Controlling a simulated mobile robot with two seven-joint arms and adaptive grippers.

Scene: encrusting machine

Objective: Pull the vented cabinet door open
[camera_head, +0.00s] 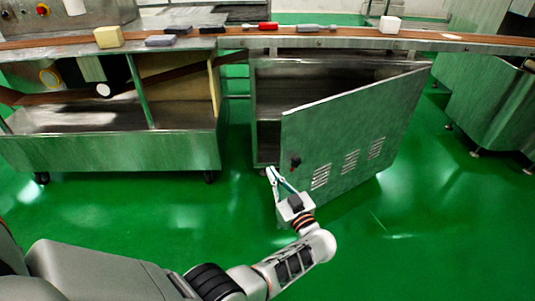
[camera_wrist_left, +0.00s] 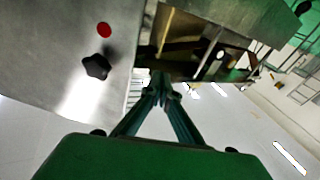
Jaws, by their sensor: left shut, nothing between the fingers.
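The vented cabinet door (camera_head: 345,135) is a grey metal panel with louvred vents. It stands partly open, its left edge swung out from the cabinet (camera_head: 268,95) and its right side near the cabinet. A dark knob (camera_head: 295,161) sits near its lower left edge. In the left wrist view the door (camera_wrist_left: 60,55) fills the upper left, with the black star-shaped knob (camera_wrist_left: 97,66) and a red dot. My left gripper (camera_head: 271,173) is shut and empty beside the door's free edge, left of the knob; it also shows in the wrist view (camera_wrist_left: 160,88). I cannot tell whether it touches the edge. My right gripper is out of view.
An open-fronted machine base (camera_head: 110,150) on casters stands to the left. A conveyor (camera_head: 340,42) with several small blocks and tools runs above the cabinet. Another metal unit (camera_head: 490,100) stands at the right. The green floor (camera_head: 420,235) before the door is clear.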

